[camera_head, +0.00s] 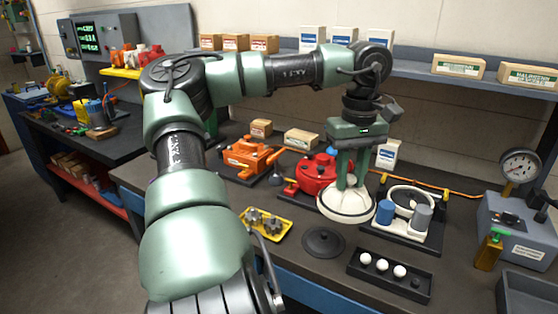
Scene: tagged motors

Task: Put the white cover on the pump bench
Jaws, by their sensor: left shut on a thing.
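My left gripper (349,182) points down and is shut on the white cover (345,208), a round, shallow white dome. The cover is low over the dark-topped bench with pumps (452,258), between a red pump (312,174) and a black plate with a white ring (411,201). I cannot tell whether its rim touches the bench. The cover overlaps part of the red pump's base in the picture. My right gripper is not in view.
A black round lid (323,242), a black tray of white balls (391,273) and a yellow gear tray (266,223) lie near the cover. A gauge box (515,222) stands at right. An orange pump (251,155) is behind. A shelf (415,72) crosses the back.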

